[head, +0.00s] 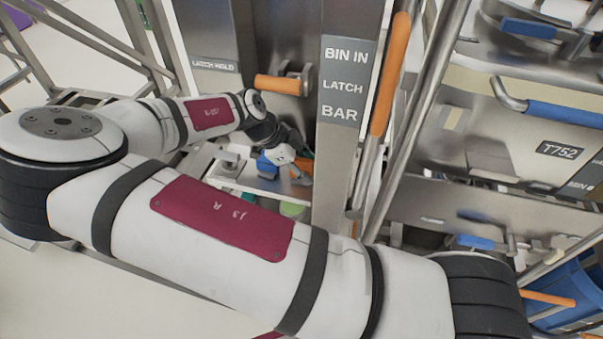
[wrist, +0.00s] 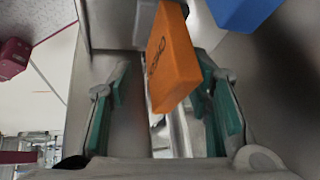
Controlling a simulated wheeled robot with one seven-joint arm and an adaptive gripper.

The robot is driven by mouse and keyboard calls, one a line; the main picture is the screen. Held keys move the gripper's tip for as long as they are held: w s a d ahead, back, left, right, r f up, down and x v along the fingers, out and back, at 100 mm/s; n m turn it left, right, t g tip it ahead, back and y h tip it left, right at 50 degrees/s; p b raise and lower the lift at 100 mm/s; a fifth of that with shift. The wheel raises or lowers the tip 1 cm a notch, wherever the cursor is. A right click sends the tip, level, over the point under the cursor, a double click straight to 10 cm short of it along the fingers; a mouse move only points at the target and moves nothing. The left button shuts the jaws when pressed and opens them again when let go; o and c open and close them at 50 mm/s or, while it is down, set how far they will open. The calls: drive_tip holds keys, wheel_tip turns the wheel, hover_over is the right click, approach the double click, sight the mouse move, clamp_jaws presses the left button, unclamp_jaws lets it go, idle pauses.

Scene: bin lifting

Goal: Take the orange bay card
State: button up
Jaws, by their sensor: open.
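The orange bay card (wrist: 173,62) is a thick orange block with dark lettering on its face, tilted in the wrist view. My gripper (wrist: 163,78) is open, with green-padded fingers on either side of the picture. The card shows between the fingers, closer to the right one; I cannot tell whether it touches. In the head view my gripper (head: 291,156) is small and partly hidden behind its own wrist, low beside the steel post. A bit of orange (head: 302,172) shows by its tip, probably the card.
A blue block (wrist: 243,12) is just right of the card, and a maroon block (wrist: 13,57) is at the far left. The steel post (head: 340,130) reading "BIN IN LATCH BAR" stands right of my gripper. An orange handle (head: 277,84) sticks out above it.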

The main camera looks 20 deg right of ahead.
drive_tip(key=shift+x, duration=0.85)
drive_tip(key=shift+c, duration=0.3)
clamp_jaws()
drive_tip(key=shift+r, duration=0.1)
